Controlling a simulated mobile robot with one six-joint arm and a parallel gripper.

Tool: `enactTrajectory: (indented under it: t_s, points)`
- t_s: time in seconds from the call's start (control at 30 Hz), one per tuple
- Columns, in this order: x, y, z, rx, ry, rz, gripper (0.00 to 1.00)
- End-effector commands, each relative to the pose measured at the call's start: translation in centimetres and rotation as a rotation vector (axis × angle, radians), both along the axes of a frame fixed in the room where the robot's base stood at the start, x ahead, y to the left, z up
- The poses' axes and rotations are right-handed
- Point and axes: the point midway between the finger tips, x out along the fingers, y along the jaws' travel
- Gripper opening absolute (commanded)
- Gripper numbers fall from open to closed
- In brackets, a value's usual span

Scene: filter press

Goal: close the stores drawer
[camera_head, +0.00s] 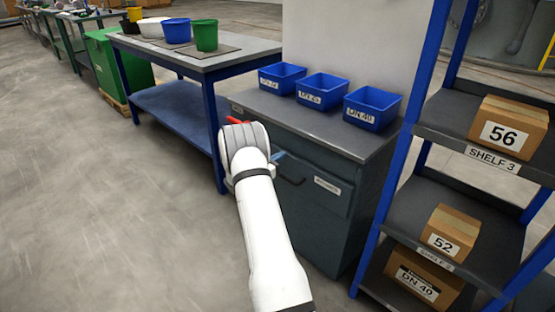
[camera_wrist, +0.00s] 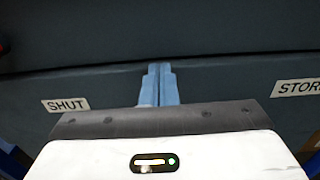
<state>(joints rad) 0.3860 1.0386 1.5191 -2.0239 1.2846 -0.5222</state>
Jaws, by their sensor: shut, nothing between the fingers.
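The stores drawer (camera_head: 327,200) is a blue-grey front with a white label and a dark handle (camera_head: 292,181), under the grey worktop of the cabinet. My arm hides its left part in the head view. I cannot tell how far it stands out. My gripper (camera_head: 281,156) is at the cabinet front, near the top of the drawer; its light blue fingers are together and empty. In the wrist view my gripper (camera_wrist: 160,72) points at a blue-grey face with a label starting "STOR" (camera_wrist: 298,88) and a "SHUT" label (camera_wrist: 65,104). Contact is unclear.
Blue bins (camera_head: 322,91) stand on the worktop (camera_head: 345,141). A shelf rack (camera_head: 405,205) with boxes stands close on the right. A blue-legged table (camera_head: 247,55) with buckets is at the back left. A red part (camera_head: 238,121) shows behind my wrist. The floor at left is clear.

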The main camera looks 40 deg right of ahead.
Motion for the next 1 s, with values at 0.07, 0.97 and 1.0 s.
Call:
enactTrajectory:
  t_s: [0.07,0.97,1.0]
  points:
    - [-0.2,-0.9,0.4,-0.005,-0.007,-0.007,0.0]
    - [-1.6,13.2,0.3,-0.004,-0.001,0.004,0.0]
    - [-1.6,13.5,0.3,-0.004,-0.001,0.003,0.0]
